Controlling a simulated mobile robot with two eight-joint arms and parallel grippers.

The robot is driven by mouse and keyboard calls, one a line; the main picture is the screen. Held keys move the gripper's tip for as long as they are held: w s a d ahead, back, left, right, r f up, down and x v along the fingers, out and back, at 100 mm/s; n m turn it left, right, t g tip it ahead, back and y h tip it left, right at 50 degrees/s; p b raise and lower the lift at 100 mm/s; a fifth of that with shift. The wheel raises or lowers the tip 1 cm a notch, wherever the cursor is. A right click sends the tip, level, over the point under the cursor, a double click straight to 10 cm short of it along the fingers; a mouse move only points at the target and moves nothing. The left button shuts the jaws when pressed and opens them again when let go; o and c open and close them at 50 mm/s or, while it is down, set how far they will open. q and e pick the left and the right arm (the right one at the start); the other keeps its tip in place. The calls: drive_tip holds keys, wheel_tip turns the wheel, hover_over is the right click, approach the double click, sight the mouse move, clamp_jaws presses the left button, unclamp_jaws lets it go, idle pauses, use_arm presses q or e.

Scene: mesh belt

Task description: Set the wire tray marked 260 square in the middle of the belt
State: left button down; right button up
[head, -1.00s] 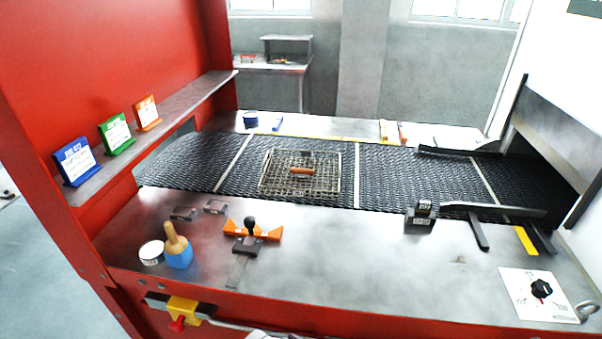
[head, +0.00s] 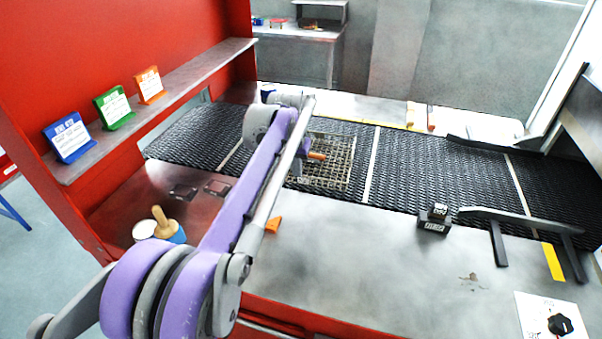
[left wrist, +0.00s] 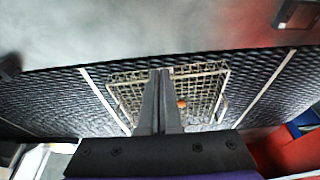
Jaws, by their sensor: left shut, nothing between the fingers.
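My left arm reaches over the belt and hides the tray's left part in the head view. My left gripper (head: 298,179) points down over the tray, shut and empty. My right gripper is out of view.
A small black block (head: 434,220) and a dark guide bar (head: 510,217) stand on the right of the steel front deck (head: 385,250). A brush (head: 165,225) stands at the left. Coloured cards line the left shelf (head: 190,80). The belt right of the tray is clear.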

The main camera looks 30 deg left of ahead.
sight(302, 180)
use_arm(q)
drive_tip(key=x, duration=0.9)
drive_tip(key=shift+a+f, duration=0.2)
drive_tip(key=shift+f, duration=0.15)
drive_tip(key=w, duration=0.3)
drive_tip(key=shift+a, duration=0.35)
drive_tip(key=shift+w+a+f+p, duration=0.1)
drive_tip(key=shift+w+p, duration=0.25)
drive_tip(key=shift+w, duration=0.25)
drive_tip(key=shift+s, duration=0.1)
